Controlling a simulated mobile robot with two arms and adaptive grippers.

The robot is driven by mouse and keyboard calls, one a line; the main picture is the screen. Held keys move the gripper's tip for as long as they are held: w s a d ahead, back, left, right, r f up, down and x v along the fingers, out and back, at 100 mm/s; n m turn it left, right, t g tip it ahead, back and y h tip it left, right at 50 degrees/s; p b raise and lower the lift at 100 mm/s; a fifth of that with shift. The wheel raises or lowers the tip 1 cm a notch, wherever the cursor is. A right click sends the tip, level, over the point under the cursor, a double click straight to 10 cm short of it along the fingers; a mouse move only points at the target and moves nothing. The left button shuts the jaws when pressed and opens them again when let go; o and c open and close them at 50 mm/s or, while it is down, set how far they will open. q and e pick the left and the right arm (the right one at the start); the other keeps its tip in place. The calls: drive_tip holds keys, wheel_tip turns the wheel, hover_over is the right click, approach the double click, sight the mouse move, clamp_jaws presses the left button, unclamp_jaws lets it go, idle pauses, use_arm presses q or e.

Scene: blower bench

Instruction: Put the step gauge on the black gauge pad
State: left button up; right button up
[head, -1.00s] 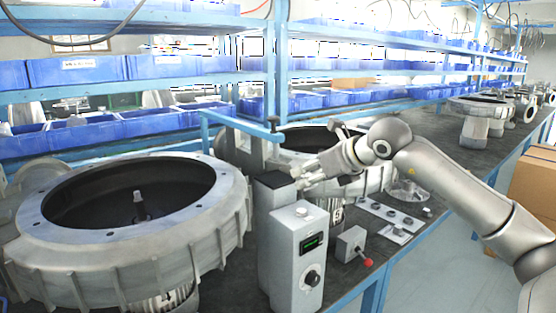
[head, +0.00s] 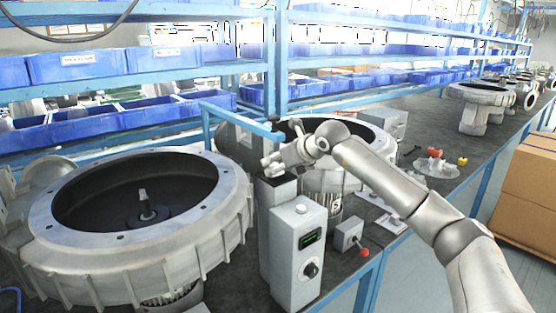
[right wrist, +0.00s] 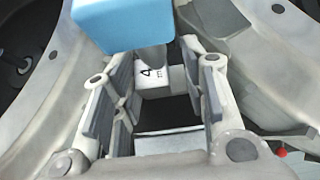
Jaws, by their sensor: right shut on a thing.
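In the right wrist view, my right gripper (right wrist: 163,88) is shut on the step gauge (right wrist: 155,76), a small light-grey block with a dark "4" on it. A dark surface that looks like the black gauge pad (right wrist: 168,110) shows below it between the fingers. In the head view, my right gripper (head: 272,164) is just above the dark top of a grey pedestal. The gauge is too small to make out there. I cannot tell whether it touches the pad. My left gripper is not in view.
A blue bar (head: 240,121) reaches over the pedestal; its blue end (right wrist: 120,22) is close to the gripper. A grey control box (head: 297,255) stands in front. Large round blower housings (head: 215,235) flank the pedestal. A small box with a red knob (head: 350,237) is to the right.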

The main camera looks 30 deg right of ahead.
drive_tip(key=shift+s+d+r, duration=0.1)
drive_tip(key=shift+s+r, duration=0.05)
drive_tip(key=shift+s, duration=0.05)
drive_tip(key=shift+f, duration=0.2)
drive_tip(key=o, duration=1.2)
drive_tip(key=shift+w, duration=0.1)
drive_tip(key=shift+o, duration=0.2)
drive_tip(key=shift+r, duration=0.15)
drive_tip(key=shift+s+r, duration=0.15)
drive_tip(key=shift+s, duration=0.1)
drive_tip(key=a+b+v, duration=0.1)
drive_tip(key=b+v, duration=0.2)
drive_tip(key=v, duration=0.8)
drive_tip(key=shift+s+d, duration=0.25)
drive_tip(key=shift+d, duration=0.2)
